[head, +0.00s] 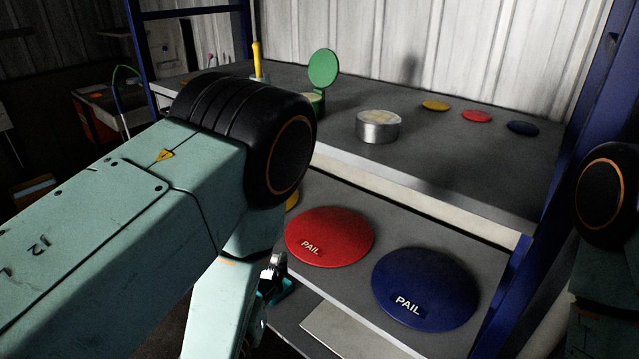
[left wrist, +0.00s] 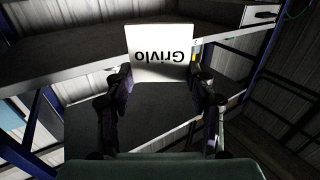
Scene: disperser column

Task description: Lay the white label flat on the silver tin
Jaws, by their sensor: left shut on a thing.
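The white label (left wrist: 159,45) is a square sheet with the word "Grivlo" upside down in the left wrist view. My left gripper (left wrist: 160,82) is shut on it, with a finger at each side of its lower edge. In the head view this gripper (head: 272,280) is mostly hidden behind my arm, low in front of the lower shelf. The silver tin (head: 378,132) stands upright on the upper shelf, up and to the right of the gripper and well apart from it. Its top is pale yellowish. My right gripper is out of view.
On the upper shelf (head: 450,165) are a green tin with a raised round lid (head: 323,68), a yellow-handled tool (head: 257,60), and yellow, red and blue discs. Red (head: 330,235) and blue (head: 425,285) PAIL lids lie below. A blue post (head: 580,130) bounds the right.

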